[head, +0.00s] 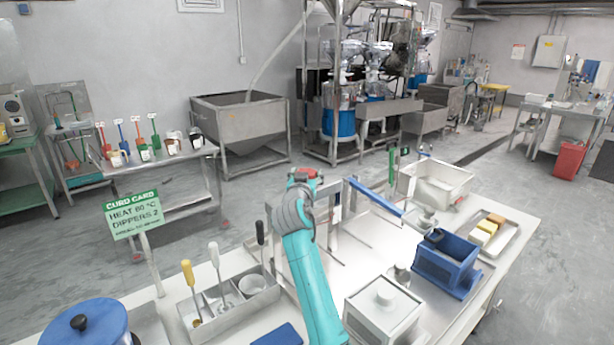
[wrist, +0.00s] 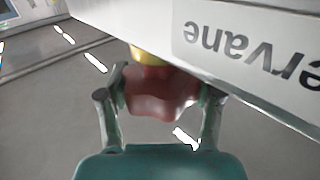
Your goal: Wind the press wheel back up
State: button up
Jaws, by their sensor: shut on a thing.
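The press wheel (wrist: 160,104) is a red, lobed hand knob below a yellow collar (wrist: 148,57) in the wrist view. My gripper (wrist: 158,112) is shut on the wheel, with one finger on each side of its rim. In the head view my gripper (head: 304,174) is at the top of my teal arm, near the middle, with only a small patch of red showing there. A pale beam (wrist: 240,45) with partly visible lettering runs close above the wheel in the wrist view. My arm hides much of the press in the head view.
A blue lever bar (head: 376,197) and a white tub (head: 436,183) stand right of my gripper. A blue box (head: 446,264) and a white lidded box (head: 384,310) are nearer. A steel caddy (head: 228,304) with tools lies left of my arm.

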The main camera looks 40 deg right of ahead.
jog(key=n+t+y, duration=0.2)
jog(key=y, duration=0.1)
jog(key=n+t+y, duration=0.2)
jog(key=n+y, duration=0.1)
jog(key=y, duration=0.1)
jog(key=shift+a+n+t+y, duration=0.15)
jog(key=shift+n+t+y, duration=0.45)
jog(key=shift+n+y, duration=1.7)
jog(key=shift+w+y, duration=0.1)
jog(key=shift+y, duration=0.7)
jog(key=shift+f, duration=0.1)
jog(key=o, duration=1.1)
jog(key=shift+o, duration=0.2)
jog(key=s, duration=1.2)
